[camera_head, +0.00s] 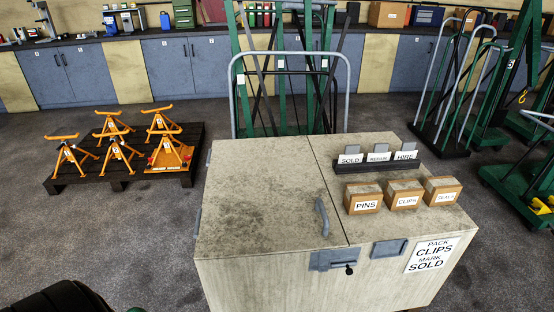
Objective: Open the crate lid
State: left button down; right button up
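The crate (270,285) is a large pale, stained box in the middle of the head view. Its lid (255,190) is the left part of the top and lies flat and shut. A grey bar handle (322,217) stands on the lid near its right front corner. Hinge-like grey pieces show along the lid's left edge. A grey latch plate (330,260) with a dark knob (349,270) sits at the front edge below the handle. Neither of my grippers is in view.
The crate top's fixed right part holds boxes marked PINS (362,198), CLIPS (404,195) and SEALS (442,191). Behind them is a black card rack (375,166). Left stands a dark pallet (117,184) with orange stands. A grey-railed trolley (233,95) stands behind.

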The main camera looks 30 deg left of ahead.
aim_at(262, 196)
jog(key=u, duration=1.2)
jog(key=i+l+z, duration=0.25)
jog(key=i+z, duration=0.2)
jog(key=i, duration=0.2)
